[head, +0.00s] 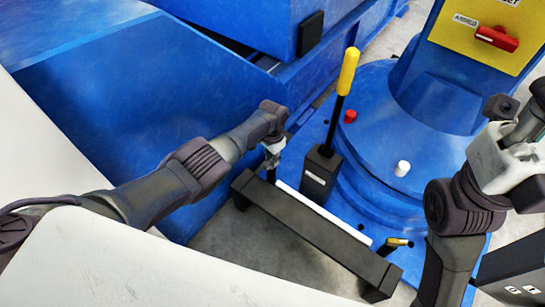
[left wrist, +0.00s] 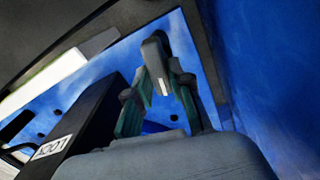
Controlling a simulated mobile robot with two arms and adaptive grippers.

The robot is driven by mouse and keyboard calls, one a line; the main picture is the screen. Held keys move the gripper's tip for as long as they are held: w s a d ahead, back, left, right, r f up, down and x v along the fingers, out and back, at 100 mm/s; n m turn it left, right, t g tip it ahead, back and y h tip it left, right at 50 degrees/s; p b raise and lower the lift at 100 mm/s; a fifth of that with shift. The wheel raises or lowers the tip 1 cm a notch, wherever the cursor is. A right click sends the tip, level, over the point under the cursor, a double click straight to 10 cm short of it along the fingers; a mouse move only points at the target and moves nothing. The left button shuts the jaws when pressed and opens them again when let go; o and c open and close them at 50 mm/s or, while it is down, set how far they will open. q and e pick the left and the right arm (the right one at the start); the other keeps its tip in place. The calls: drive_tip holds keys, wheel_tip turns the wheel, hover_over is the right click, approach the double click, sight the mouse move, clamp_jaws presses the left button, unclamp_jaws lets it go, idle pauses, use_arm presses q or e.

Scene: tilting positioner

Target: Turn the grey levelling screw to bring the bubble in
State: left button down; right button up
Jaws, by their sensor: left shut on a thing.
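My left gripper (head: 270,172) points down beside the black bar, at the edge of the blue base. In the left wrist view its fingers (left wrist: 158,92) are closed around a small grey piece with a pale mark (left wrist: 157,68), which I take to be the grey levelling screw. In the head view the gripper covers that screw. A red knob (head: 350,116) and a white knob (head: 402,168) stand on the blue round base (head: 375,205). I cannot make out the bubble in either view. My right gripper (head: 508,158) is at the right edge, partly cut off, away from the screw.
A black lever with a yellow grip (head: 348,72) rises from a black block (head: 320,172) close right of my left gripper. A black bar (head: 315,235) crosses in front. Blue walls (head: 130,110) stand at the left. A yellow panel has a red switch (head: 497,38).

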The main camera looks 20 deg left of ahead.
idle(0.4)
use_arm(q)
drive_tip(key=c, duration=1)
unclamp_jaws()
drive_tip(key=shift+c, duration=0.2)
wheel_tip(320, 180, up, 12)
